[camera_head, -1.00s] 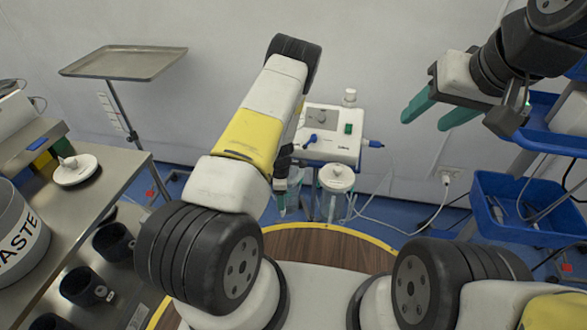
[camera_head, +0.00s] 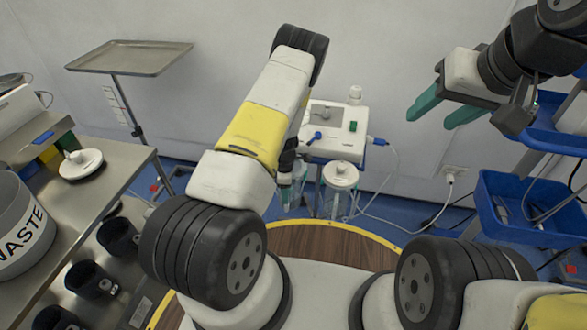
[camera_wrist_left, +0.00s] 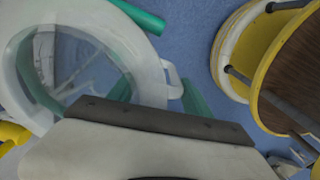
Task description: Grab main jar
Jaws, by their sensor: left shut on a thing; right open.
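My left gripper (camera_head: 291,182) reaches down beside the suction unit, mostly behind its own arm in the head view. In the left wrist view its green fingers (camera_wrist_left: 168,60) are shut on a clear jar (camera_wrist_left: 85,72) with a white rim and a small side loop. A second clear jar (camera_head: 339,197) with a white lid stands right of the left gripper, in front of the unit. I cannot tell from its look which jar is the main one. My right gripper (camera_head: 443,113) is open and empty, raised at the upper right.
The white suction unit (camera_head: 333,131) stands by the wall with a blue-ended hose. Blue bins (camera_head: 530,208) are on the right. A steel table (camera_head: 100,190) with a waste bin (camera_head: 22,225) is on the left. A tray stand (camera_head: 128,58) is behind it.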

